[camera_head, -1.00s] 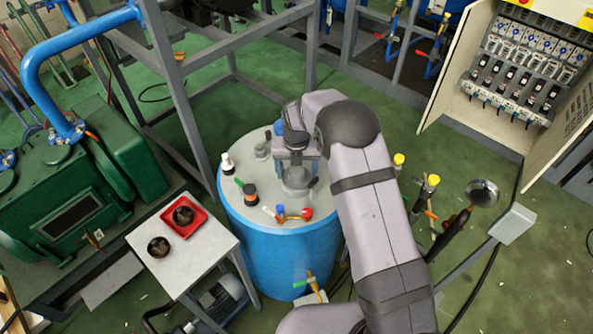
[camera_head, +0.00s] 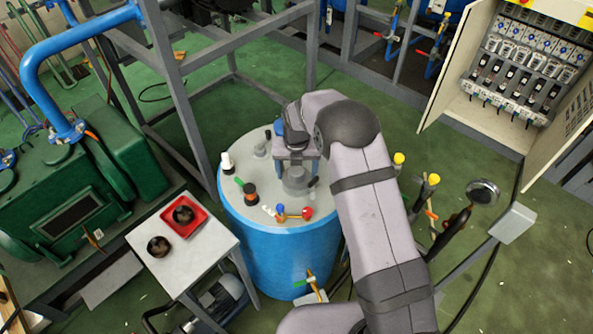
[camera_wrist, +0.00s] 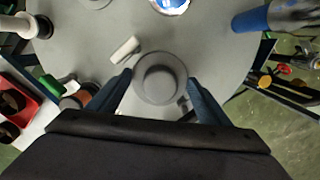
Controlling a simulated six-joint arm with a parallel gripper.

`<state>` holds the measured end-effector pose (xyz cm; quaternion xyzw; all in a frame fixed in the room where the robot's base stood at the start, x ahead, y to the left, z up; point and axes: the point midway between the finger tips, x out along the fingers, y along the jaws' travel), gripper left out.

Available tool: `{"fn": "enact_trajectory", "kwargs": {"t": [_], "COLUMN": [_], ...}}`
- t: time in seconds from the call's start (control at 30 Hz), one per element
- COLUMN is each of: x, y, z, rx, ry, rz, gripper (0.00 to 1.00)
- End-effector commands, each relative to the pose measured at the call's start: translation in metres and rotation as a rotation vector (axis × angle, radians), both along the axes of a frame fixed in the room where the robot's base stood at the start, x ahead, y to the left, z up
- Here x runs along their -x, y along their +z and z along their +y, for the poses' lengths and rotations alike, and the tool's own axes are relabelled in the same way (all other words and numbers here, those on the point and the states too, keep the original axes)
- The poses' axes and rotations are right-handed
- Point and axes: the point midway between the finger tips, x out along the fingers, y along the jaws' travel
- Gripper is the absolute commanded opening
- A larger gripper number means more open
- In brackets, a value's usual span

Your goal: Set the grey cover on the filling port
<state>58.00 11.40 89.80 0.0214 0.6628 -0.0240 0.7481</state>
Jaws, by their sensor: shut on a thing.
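The grey cover (camera_wrist: 160,78) is a round disc with a raised knob. In the wrist view it sits between the two blue fingers of my gripper (camera_wrist: 160,80), which is shut on it. In the head view the cover (camera_head: 295,182) is low over the grey top of the blue tank (camera_head: 270,240), under my gripper (camera_head: 296,168). I cannot make out the filling port; the cover may hide it. I cannot tell whether the cover touches the tank top.
A small white piece (camera_wrist: 125,48) lies close to the cover. A black-and-orange fitting (camera_head: 250,193), a white-capped fitting (camera_head: 227,162) and a red-handled valve (camera_head: 305,213) stand on the tank top. A side table (camera_head: 180,275) with a red tray (camera_head: 203,220) is to the left.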

Motion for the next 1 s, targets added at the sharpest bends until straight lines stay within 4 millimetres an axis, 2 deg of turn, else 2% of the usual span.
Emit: {"fn": "enact_trajectory", "kwargs": {"t": [1.0], "x": [0.0002], "y": [-0.0069], "z": [0.0], "rx": [0.0], "ry": [0.0], "rz": [0.0], "gripper": [0.43]}}
